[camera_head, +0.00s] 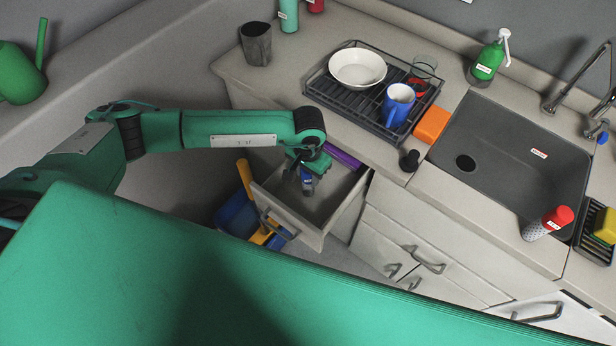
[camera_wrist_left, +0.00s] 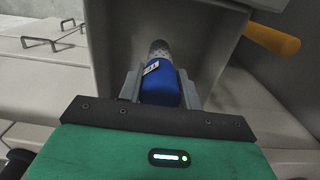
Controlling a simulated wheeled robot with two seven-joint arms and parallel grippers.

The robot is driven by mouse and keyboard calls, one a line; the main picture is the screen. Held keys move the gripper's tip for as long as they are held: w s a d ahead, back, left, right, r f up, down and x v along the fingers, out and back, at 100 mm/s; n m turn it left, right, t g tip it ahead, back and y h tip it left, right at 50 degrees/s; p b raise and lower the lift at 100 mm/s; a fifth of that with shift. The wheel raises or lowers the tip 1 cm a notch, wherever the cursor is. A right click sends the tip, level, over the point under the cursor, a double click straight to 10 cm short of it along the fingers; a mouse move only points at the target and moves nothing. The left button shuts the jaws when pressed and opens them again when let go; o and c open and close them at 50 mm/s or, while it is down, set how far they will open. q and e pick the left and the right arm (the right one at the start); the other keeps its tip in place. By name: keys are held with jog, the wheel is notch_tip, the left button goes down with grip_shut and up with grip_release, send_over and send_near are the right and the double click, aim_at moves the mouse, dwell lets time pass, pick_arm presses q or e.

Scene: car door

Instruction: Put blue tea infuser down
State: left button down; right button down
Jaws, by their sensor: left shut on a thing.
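The blue tea infuser (camera_wrist_left: 160,84) has a blue body with a white label and a grey perforated end. My left gripper (camera_wrist_left: 158,90) is shut on its blue body, one finger on each side. In the head view the left gripper (camera_head: 306,172) is inside the outline of an open drawer (camera_head: 335,205), with the blue infuser (camera_head: 307,183) below it. In the wrist view the infuser's grey end points toward the drawer's interior. I cannot tell whether it touches the drawer bottom. My right gripper is not in view.
A purple object (camera_head: 343,157) lies at the back of the drawer. A dish rack (camera_head: 340,98) with a white bowl (camera_head: 357,67) and blue mug (camera_head: 397,104) stands on the counter above. A blue bin (camera_head: 237,214) and a yellow handle (camera_head: 244,178) are left of the drawer.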

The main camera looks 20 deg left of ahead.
aim_at(308, 182)
pick_arm(q)
notch_tip(308, 182, down, 4)
jog(key=shift+r+p, duration=0.1)
jog(key=shift+p, duration=0.45)
jog(key=shift+f, duration=0.25)
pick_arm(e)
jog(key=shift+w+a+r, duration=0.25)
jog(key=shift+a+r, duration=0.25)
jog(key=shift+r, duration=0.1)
pick_arm(q)
jog(key=shift+f, duration=0.2)
jog(key=c, duration=0.9)
grip_release()
jog(key=shift+c, duration=0.2)
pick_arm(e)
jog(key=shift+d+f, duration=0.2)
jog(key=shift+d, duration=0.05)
pick_arm(q)
jog(key=shift+r, duration=0.1)
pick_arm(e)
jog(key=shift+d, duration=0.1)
